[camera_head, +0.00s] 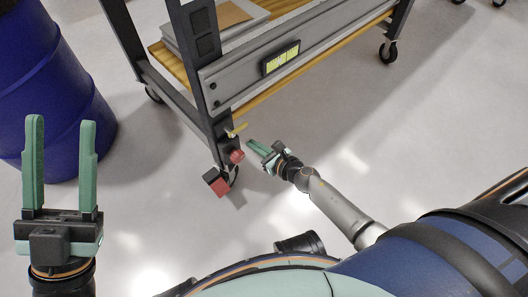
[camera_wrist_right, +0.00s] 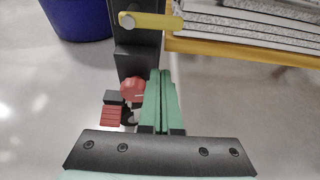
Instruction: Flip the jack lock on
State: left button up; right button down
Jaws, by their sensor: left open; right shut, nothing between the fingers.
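The jack parts sit at the bottom of the dark front post of the fixture (camera_head: 197,75). They are a yellow lever (camera_head: 236,130), a red round knob (camera_head: 236,156) below it, and a red and black pedal-like block (camera_head: 216,183) near the floor. I cannot tell which one is the lock. My right gripper (camera_head: 253,146) is shut and empty, just right of the red knob. In the right wrist view its fingertips (camera_wrist_right: 160,73) are beside the red knob (camera_wrist_right: 132,89); contact is unclear. The yellow lever (camera_wrist_right: 150,21) lies sideways beyond them. My left gripper (camera_head: 61,120) is open and empty.
A blue drum (camera_head: 50,75) stands at the left, behind my left gripper. The wheeled fixture has a grey side rail (camera_head: 230,85) with a yellow-lit panel (camera_head: 282,59) and a wooden shelf (camera_head: 171,63). A caster (camera_head: 389,52) is at its far right. The floor at right is clear.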

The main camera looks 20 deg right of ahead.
aim_at(238, 129)
pick_arm(q)
jog(key=shift+s+a+r+p, duration=0.1)
jog(key=shift+a+r+p, duration=0.05)
jog(key=shift+r+p, duration=0.65)
jog(key=shift+a+r+p, duration=0.1)
jog(key=shift+r+p, duration=0.6)
jog(key=shift+r, duration=0.05)
pick_arm(e)
jog(key=shift+w+a+r, duration=0.25)
jog(key=shift+w+r, duration=0.4)
jog(key=shift+r, duration=0.1)
jog(key=shift+w+a+r, duration=0.25)
jog(key=shift+w+r, duration=0.4)
jog(key=shift+r, duration=0.1)
pick_arm(q)
jog(key=shift+f, duration=0.1)
jog(key=shift+d, duration=0.1)
pick_arm(e)
jog(key=shift+d+r+n+h, duration=0.1)
jog(key=shift+r+n+h, duration=0.2)
jog(key=shift+n, duration=0.3)
